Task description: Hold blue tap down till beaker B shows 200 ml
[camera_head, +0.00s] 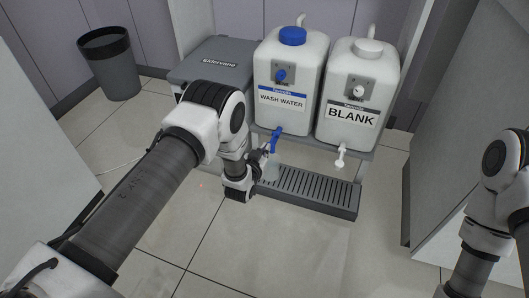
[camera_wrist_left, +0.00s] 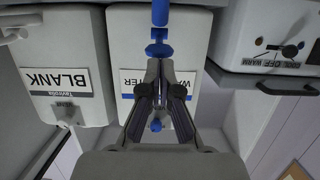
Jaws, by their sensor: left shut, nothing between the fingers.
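The blue tap (camera_head: 275,139) is at the foot of the white container labelled WASH WATER (camera_head: 290,80). In the left wrist view, which is upside down, the blue tap (camera_wrist_left: 159,48) is just beyond my fingertips. My left gripper (camera_head: 265,151) is shut and empty, its tips close to the tap; I cannot tell whether they touch it. It also shows in the wrist view (camera_wrist_left: 161,68). A faint clear vessel (camera_head: 271,172), possibly beaker B, stands below the tap on the drip tray, partly hidden by my gripper. Its letter, scale and level are unreadable. My right gripper is out of view.
A second white container labelled BLANK (camera_head: 356,95), with a white tap (camera_head: 340,158), stands to the right. The slotted grey drip tray (camera_head: 345,206) runs below both. A grey-lidded Eldervane unit (camera_head: 216,57) is at left, with a dark bin (camera_head: 110,65) farther back.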

